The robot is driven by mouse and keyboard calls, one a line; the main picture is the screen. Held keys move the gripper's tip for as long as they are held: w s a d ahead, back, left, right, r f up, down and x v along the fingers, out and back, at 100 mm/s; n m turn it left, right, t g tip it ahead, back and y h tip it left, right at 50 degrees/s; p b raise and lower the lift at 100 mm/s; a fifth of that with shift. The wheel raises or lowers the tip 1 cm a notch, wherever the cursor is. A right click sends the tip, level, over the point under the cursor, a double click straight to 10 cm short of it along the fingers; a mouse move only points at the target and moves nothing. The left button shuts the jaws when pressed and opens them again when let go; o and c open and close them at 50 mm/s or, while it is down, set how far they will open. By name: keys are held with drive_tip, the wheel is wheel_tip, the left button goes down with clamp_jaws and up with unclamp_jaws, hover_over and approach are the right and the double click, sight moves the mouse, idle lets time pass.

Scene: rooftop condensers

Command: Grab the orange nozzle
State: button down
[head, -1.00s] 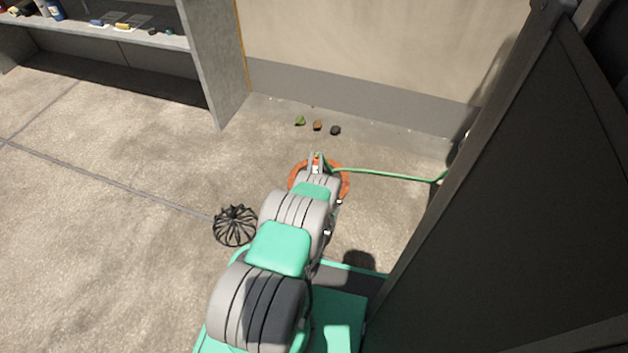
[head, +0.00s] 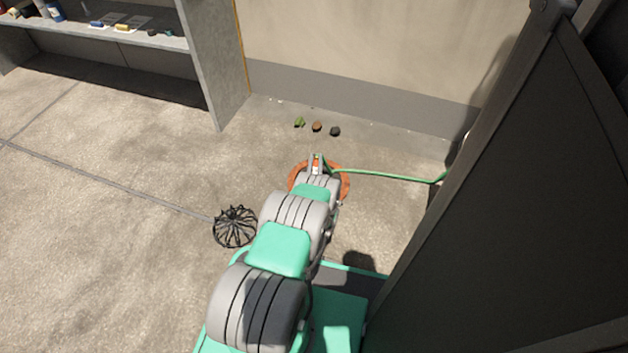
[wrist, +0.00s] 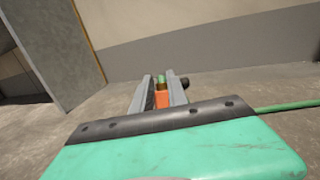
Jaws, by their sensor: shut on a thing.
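The orange nozzle (wrist: 162,99) sits between the two grey fingers of my gripper (wrist: 160,92) in the wrist view. The fingers are shut on it, and a green and brassy part shows just above the orange. In the head view my gripper (head: 317,163) is over the orange ring (head: 345,186) on the floor, and the nozzle is mostly hidden by my arm. A green hose (head: 385,174) runs from beside my gripper to the right; it also shows in the wrist view (wrist: 285,107).
Three small lumps, green (head: 299,122), brown (head: 317,127) and dark (head: 335,131), lie near the wall. A black wire basket (head: 235,227) stands left of my arm. A dark cabinet (head: 510,200) blocks the right. A grey shelf (head: 215,60) stands back left. The left floor is clear.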

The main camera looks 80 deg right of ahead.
sight(314, 166)
drive_tip(key=a+f, duration=0.2)
drive_tip(key=f, duration=0.1)
drive_tip(key=shift+w+y, duration=0.1)
drive_tip(key=shift+y, duration=0.2)
wheel_tip(314, 166, up, 11)
drive_tip(key=p, duration=0.5)
drive_tip(key=shift+d+f, duration=0.15)
drive_tip(key=shift+d, duration=0.2)
drive_tip(key=c, duration=2.1)
unclamp_jaws()
drive_tip(key=o, duration=1.7)
drive_tip(key=shift+c, duration=0.2)
